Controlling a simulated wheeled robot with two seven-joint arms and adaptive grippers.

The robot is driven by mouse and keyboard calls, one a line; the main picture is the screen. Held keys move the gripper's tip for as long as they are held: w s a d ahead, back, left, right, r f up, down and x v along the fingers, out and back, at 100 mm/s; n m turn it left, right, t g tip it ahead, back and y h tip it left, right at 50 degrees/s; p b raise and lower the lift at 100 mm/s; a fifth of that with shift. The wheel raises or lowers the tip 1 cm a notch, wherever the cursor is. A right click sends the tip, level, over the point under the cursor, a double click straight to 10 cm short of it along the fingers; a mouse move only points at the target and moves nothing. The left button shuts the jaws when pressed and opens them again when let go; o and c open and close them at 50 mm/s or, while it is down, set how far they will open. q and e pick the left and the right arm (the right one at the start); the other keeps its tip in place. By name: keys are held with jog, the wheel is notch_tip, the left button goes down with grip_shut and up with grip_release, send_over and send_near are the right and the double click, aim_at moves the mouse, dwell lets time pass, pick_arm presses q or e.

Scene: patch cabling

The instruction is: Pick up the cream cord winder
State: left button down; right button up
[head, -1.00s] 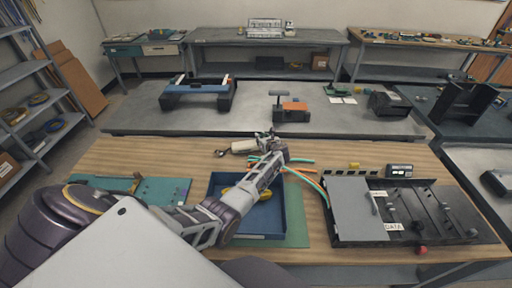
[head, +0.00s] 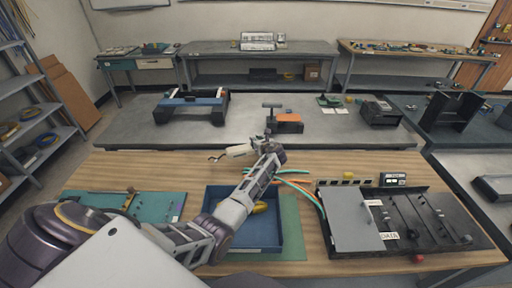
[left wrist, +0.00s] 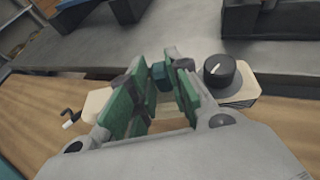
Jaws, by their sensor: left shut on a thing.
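The cream cord winder (head: 239,150) is at the far edge of the wooden table in the head view, with a small dark crank at its left end. My left gripper (head: 268,146) is shut around its middle. In the left wrist view the green-padded fingers of the left gripper (left wrist: 160,78) cross the winder (left wrist: 240,91). Its cream body shows on both sides of them, with a black knob on the right and the crank on the left. The fingers hide its middle. It appears raised a little above the table. My right gripper is not in view.
A blue tray (head: 293,232) with a yellow item lies under my left arm, on a green mat (head: 292,212). A teal board (head: 88,200) lies left. A black patch panel (head: 455,236) with coloured cables (head: 290,178) lies right. A grey bench (head: 240,134) stands behind.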

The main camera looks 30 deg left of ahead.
pick_arm(q)
jog(key=shift+r, duration=2.05)
